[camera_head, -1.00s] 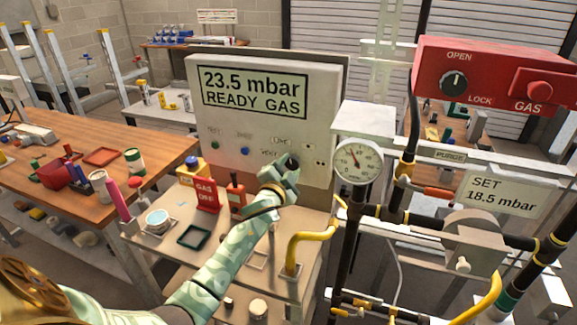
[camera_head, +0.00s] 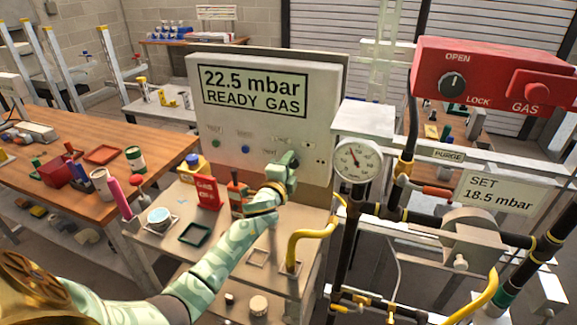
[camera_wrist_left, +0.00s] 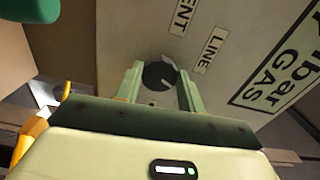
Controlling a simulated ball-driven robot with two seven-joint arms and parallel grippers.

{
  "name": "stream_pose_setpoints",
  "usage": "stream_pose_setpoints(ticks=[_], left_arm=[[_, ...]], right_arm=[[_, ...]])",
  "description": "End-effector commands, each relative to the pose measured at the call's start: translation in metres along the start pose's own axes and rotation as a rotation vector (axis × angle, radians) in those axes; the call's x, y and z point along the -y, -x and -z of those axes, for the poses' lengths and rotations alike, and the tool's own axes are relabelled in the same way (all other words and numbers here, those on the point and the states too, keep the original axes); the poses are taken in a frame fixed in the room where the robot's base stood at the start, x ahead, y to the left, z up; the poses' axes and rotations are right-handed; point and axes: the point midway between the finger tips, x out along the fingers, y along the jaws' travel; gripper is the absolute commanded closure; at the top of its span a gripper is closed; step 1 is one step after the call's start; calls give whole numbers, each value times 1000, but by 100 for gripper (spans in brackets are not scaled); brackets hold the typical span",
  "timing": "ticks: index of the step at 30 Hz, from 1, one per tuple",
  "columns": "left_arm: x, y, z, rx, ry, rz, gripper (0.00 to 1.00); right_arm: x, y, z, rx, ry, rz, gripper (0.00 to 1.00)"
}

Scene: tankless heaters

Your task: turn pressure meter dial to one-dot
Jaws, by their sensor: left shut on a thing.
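The pressure meter (camera_head: 325,85) is a light grey panel whose screen (camera_head: 255,92) reads "22.5 mbar READY GAS". Its dark round dial (camera_wrist_left: 157,72) sits low on the panel near the labels "LINE" (camera_wrist_left: 207,49) and "VENT" (camera_wrist_left: 186,18), with a pale mark on its face. My left gripper (camera_head: 288,163) reaches up to the panel, and its two green fingers are shut on the dial, one on each side. I cannot make out a one-dot mark. In the head view the gripper mostly covers the dial. My right gripper is not in view.
A green button (camera_head: 216,143) and a blue button (camera_head: 245,149) are on the panel left of the dial. A round gauge (camera_head: 357,160) and dark pipes stand to the right. A yellow pipe (camera_head: 312,234) rises from the bench near my left arm. A red gas box (camera_head: 481,72) is upper right.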

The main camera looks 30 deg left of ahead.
Motion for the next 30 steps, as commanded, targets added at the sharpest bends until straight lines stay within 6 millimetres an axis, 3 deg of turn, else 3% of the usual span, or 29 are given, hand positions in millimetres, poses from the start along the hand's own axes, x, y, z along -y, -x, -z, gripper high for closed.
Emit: stream_pose_setpoints(ticks=[12, 13, 15, 25, 30], left_arm=[[-2, 0, 1, -1, -5, -4, 84], [-2, 0, 1, -1, -5, -4, 53], [-2, 0, 1, -1, -5, -3, 39], [0, 4, 0, 0, -4, -1, 39], [1, 32, 0, -1, -4, -3, 39]], right_arm=[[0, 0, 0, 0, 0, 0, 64], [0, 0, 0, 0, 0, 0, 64], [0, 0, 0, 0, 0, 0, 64], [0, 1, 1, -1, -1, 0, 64], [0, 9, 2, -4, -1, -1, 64]])
